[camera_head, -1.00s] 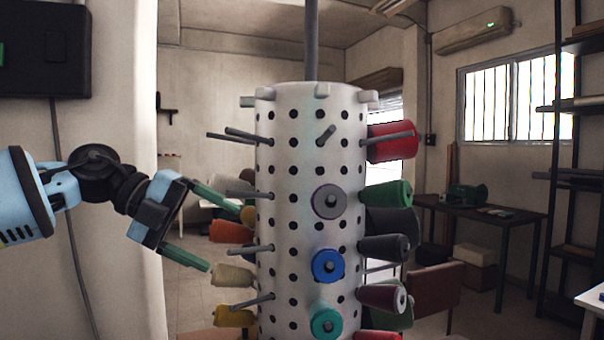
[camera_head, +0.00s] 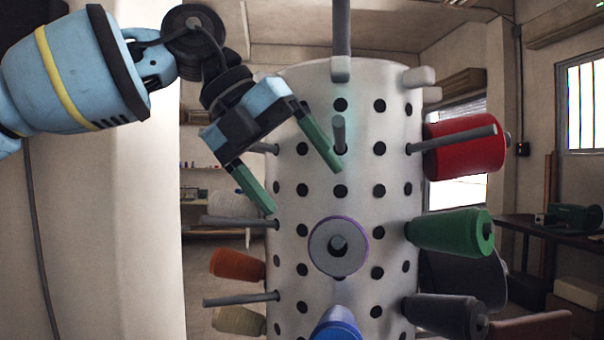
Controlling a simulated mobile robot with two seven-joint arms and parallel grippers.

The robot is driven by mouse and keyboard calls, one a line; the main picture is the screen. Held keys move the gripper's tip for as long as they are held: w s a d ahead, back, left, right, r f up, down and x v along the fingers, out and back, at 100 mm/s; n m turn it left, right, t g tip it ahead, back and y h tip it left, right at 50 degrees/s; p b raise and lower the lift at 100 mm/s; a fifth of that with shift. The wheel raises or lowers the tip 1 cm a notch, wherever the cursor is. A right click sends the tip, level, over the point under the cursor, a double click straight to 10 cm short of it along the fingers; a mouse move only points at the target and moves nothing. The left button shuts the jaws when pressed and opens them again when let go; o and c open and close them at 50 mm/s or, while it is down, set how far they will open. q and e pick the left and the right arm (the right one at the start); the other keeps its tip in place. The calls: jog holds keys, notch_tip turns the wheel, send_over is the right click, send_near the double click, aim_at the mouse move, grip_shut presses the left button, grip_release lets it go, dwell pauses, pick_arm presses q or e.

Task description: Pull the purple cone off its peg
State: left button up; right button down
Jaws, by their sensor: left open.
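The purple cone (camera_head: 322,251) sits on a peg at the front of the white perforated drum (camera_head: 310,228). It faces me nearly end-on, showing a grey end face with a thin purple rim and the peg tip in its middle. My left gripper (camera_head: 303,190) is open and empty, with green fingers pointing down and to the right. It is above and to the left of the purple cone, apart from it in the picture. One fingertip shows just below a bare peg (camera_head: 338,133). My right gripper is not in view.
A blue cone (camera_head: 337,325) is below the purple one. Red (camera_head: 465,148), green (camera_head: 455,232) and dark grey (camera_head: 445,315) cones stick out at the right. Orange (camera_head: 237,265) and beige (camera_head: 238,320) cones and bare pegs (camera_head: 240,222) are at the left.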

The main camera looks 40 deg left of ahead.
aim_at(328, 222)
pick_arm(q)
jog(key=x, duration=0.8)
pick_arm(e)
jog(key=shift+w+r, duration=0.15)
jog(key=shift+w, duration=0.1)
pick_arm(q)
jog(key=shift+c, duration=0.5)
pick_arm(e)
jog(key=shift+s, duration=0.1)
pick_arm(q)
jog(key=c, duration=1)
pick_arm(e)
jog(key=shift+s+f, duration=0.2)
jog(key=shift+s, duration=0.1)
pick_arm(q)
jog(key=shift+s+d+r, duration=0.15)
jog(key=shift+s+r, duration=0.1)
jog(key=shift+c, duration=0.2)
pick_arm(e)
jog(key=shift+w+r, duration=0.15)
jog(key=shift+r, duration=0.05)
